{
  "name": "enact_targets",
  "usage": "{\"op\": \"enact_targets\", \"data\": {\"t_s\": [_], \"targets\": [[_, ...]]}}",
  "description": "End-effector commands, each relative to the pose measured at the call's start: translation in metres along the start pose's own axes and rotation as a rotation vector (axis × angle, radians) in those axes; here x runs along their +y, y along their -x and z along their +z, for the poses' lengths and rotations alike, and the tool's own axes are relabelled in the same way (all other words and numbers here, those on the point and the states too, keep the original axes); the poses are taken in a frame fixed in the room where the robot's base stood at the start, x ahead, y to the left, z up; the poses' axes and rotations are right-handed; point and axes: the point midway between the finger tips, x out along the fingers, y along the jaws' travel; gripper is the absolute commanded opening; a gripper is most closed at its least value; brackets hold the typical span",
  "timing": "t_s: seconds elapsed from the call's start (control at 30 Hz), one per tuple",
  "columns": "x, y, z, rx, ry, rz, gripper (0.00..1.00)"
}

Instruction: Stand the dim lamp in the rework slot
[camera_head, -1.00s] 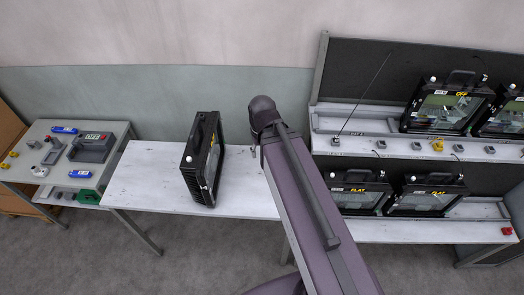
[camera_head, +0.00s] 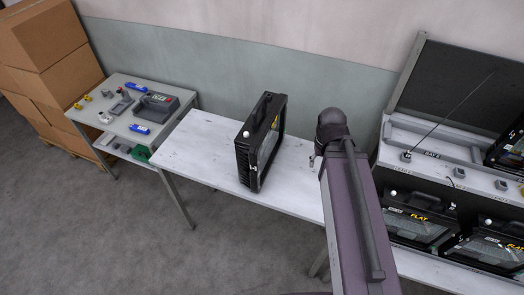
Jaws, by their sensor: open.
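A black floodlight housing (camera_head: 262,145) stands upright on the white table, with a handle on top and a white knob at its upper left corner. I cannot tell from this view whether it is the dim lamp. More black lamps with yellow "FLAT" labels (camera_head: 418,218) stand in the lower level of the rack at the right. My arm reaches up from the bottom right. My gripper (camera_head: 312,160) shows only as a small part beside the arm's end, right of the standing lamp and apart from it. No lamp is in it. No rework slot can be made out.
The white table (camera_head: 205,145) has free room left of the lamp. A grey side table (camera_head: 115,118) with small tools and a grey device (camera_head: 158,103) stands further left. Cardboard boxes (camera_head: 45,50) are stacked at the far left. The rack (camera_head: 432,150) closes off the right side.

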Motion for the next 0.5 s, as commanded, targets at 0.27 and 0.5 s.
{"op": "enact_targets", "data": {"t_s": [0.27,0.5], "targets": [[-0.001,-0.064,0.000,0.000,0.001,0.000,0.61],[-0.001,-0.110,0.000,0.000,0.002,-0.001,0.61]]}}
